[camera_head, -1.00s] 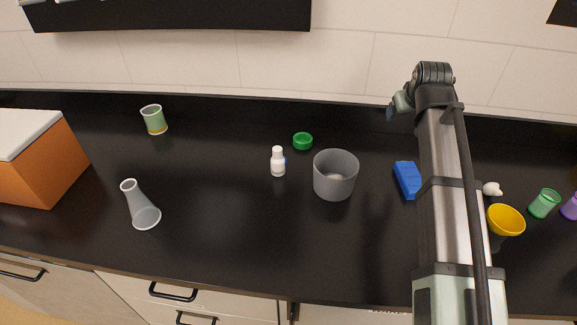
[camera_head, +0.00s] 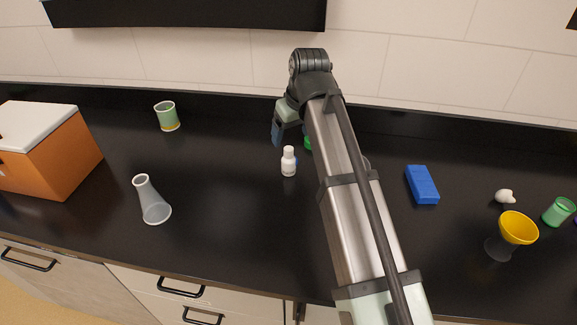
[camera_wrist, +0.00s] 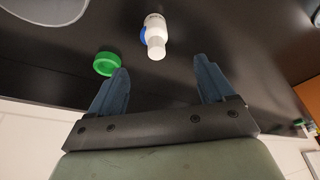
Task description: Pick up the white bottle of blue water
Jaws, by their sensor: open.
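The white bottle (camera_head: 289,162) stands upright on the black counter, with a white cap and a patch of blue on its side. It also shows in the wrist view (camera_wrist: 155,35), ahead of the fingertips and roughly between their lines. My gripper (camera_wrist: 162,80) is open and empty, its two blue fingers spread, and it does not touch the bottle. In the head view my gripper (camera_head: 277,134) is just behind and left of the bottle, partly hidden by my arm.
A green lid (camera_wrist: 107,63) lies close to one fingertip. A grey pot (camera_wrist: 45,8) is near it, mostly hidden by my arm in the head view.

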